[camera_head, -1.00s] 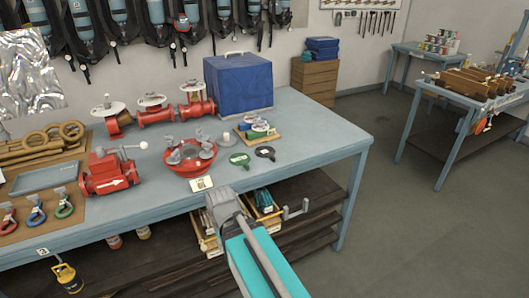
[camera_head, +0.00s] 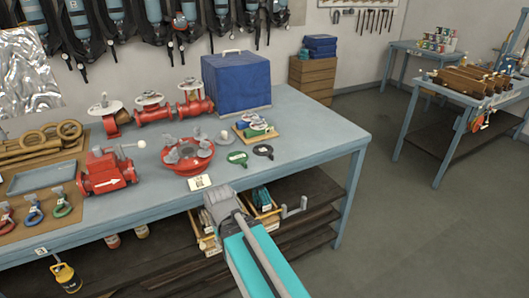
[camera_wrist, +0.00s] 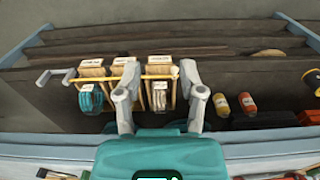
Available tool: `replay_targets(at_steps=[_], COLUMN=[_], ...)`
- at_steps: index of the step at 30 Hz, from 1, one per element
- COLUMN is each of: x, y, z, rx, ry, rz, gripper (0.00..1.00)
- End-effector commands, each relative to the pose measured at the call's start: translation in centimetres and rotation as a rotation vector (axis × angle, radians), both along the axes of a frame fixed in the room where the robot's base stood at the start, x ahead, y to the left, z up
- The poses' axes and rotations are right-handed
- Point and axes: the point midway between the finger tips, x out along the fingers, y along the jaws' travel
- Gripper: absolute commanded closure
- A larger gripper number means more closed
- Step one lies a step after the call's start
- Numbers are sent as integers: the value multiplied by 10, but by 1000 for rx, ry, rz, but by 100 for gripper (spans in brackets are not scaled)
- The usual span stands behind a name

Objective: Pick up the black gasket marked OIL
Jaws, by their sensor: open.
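The black gasket (camera_head: 263,151) is a flat dark ring with a tab, lying on the blue-grey bench near its right front part. Its marking is too small to read. A similar green gasket (camera_head: 238,158) lies just left of it. My gripper (camera_wrist: 160,105) is open and empty, with its two grey fingers apart in the wrist view. In the head view my gripper (camera_head: 220,203) is at the bench's front edge, left of and nearer than the black gasket, not touching it. I do not make out the black gasket in the wrist view.
A small tray (camera_head: 262,137) of parts and a blue box (camera_head: 236,83) sit behind. The bench's right end is clear. Below, wooden bins (camera_wrist: 125,70) and bottles (camera_wrist: 234,103) stand on the lower shelf.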

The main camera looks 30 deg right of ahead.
Motion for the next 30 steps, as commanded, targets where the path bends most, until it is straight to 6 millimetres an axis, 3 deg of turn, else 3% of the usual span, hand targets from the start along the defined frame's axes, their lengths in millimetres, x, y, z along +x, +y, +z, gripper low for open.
replay_targets(at_steps=[8,14,23,30], x=[21,55,110,143], y=[-12,-37,-98,-167], z=[-2,1,19,41], rx=[67,162,245,223], ry=[-72,-219,-522,-776], rz=[29,71,110,100], gripper=[43,43,43,43])
